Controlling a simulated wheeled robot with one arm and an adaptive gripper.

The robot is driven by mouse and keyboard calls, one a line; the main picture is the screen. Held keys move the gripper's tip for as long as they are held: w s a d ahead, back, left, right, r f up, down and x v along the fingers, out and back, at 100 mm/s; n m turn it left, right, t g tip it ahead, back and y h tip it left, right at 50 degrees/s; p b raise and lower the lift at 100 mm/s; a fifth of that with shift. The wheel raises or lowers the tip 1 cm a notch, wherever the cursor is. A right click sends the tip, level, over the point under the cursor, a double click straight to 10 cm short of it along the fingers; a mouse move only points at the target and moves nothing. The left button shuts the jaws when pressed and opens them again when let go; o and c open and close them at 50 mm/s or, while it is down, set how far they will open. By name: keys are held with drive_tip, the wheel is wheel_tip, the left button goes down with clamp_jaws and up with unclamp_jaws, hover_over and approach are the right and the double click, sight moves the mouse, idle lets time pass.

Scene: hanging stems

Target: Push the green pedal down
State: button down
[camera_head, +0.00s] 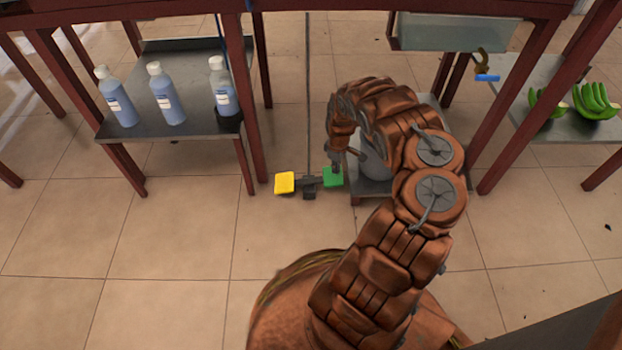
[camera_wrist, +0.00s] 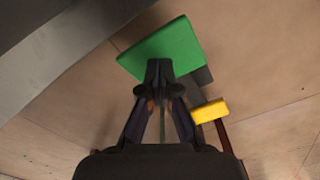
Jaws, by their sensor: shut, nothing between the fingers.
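The green pedal (camera_head: 333,179) is a flat square plate low near the floor, to the right of a yellow pedal (camera_head: 285,183). Both sit on a dark base (camera_head: 309,184) between them. My gripper (camera_head: 336,164) is shut and empty, pointing down over the green pedal. In the wrist view my fingertips (camera_wrist: 160,70) overlap the near edge of the green pedal (camera_wrist: 170,48); I cannot tell whether they touch it. The yellow pedal (camera_wrist: 209,111) shows to the right there.
A low grey shelf (camera_head: 370,185) stands close right of the green pedal. A left shelf (camera_head: 165,125) holds blue bottles (camera_head: 167,95). Green bananas (camera_head: 595,101) lie on a shelf at the right. Red-brown posts (camera_head: 246,110) stand around. The front floor at left is clear.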

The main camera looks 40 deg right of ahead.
sight(335, 175)
idle(0.4)
drive_tip(key=shift+f+b, duration=1.25)
drive_tip(key=shift+f, duration=1.35)
wheel_tip(335, 175, up, 10)
drive_tip(key=p, duration=1.1)
drive_tip(key=shift+r, duration=0.1)
